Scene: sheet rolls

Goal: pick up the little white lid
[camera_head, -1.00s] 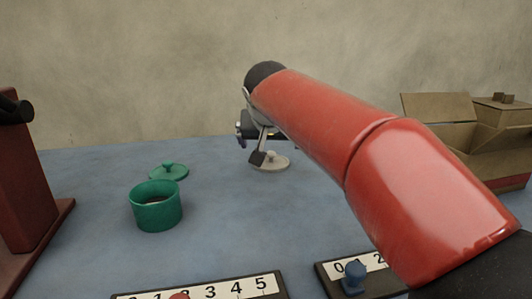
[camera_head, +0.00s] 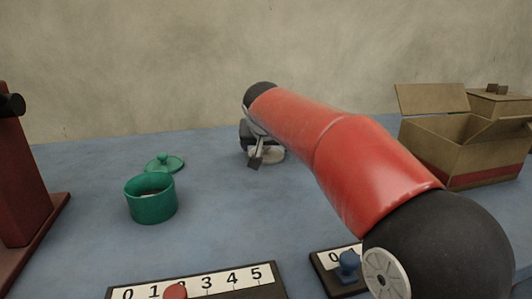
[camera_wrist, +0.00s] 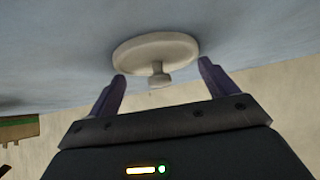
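The little white lid (camera_head: 270,155) lies on the blue table near the back, partly hidden by my gripper (camera_head: 255,161) in the head view. In the wrist view the lid (camera_wrist: 150,50) is a round pale disc with a small knob facing my gripper. My gripper (camera_wrist: 162,72) is open, its two dark fingers spread on either side of the knob. I cannot tell how far the fingertips are from the lid's surface. Nothing is held.
A green pot (camera_head: 151,203) and a green lid (camera_head: 165,162) stand to the left, by a dark red stand (camera_head: 22,180). An open cardboard box (camera_head: 480,160) is at the right. Numbered boards (camera_head: 235,278) lie at the front.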

